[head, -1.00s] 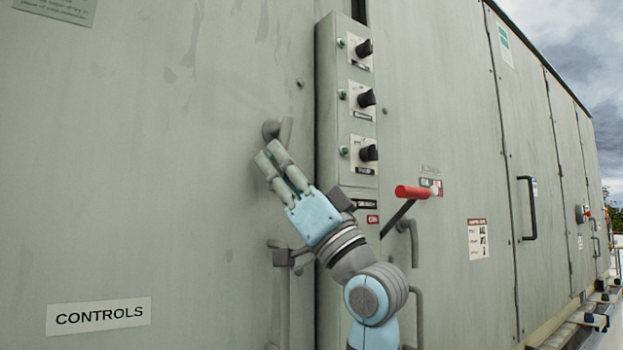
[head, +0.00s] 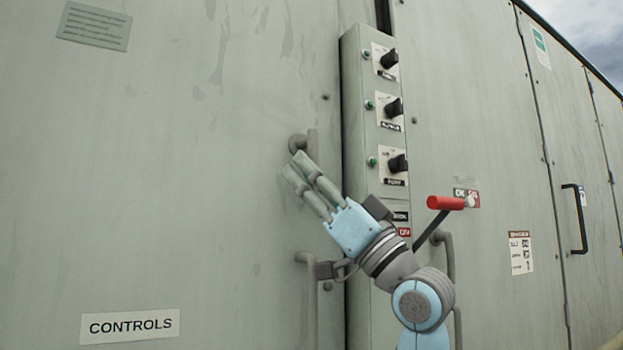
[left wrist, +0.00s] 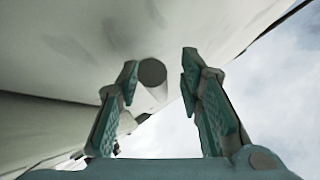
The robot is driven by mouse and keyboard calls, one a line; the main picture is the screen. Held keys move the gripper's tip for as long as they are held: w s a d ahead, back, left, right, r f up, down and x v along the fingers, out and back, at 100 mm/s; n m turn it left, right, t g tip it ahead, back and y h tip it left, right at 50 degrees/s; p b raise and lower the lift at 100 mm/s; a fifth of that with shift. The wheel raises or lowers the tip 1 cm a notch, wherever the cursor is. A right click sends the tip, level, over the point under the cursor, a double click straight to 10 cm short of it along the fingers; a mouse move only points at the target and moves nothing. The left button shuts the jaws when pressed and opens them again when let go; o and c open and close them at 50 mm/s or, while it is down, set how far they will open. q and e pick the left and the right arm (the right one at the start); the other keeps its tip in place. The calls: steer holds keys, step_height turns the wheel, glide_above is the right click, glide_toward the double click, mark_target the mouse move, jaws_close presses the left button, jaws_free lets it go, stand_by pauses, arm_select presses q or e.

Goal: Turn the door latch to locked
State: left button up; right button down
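The door latch (head: 312,145) is a grey round pivot with a short bar, on the pale green door left of the switch column. My right gripper is not in view.
A switch column (head: 358,120) with black knobs stands right of the latch. A red-gripped lever (head: 445,203) sticks out near my arm. A grey door handle (head: 306,300) is below my gripper.

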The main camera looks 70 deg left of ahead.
arm_select(q)
steer(key=shift+d+f, duration=0.1)
steer(key=shift+f, duration=0.05)
steer(key=v, duration=1.1)
steer(key=shift+w+d+f, duration=0.2)
steer(key=shift+f, duration=0.05)
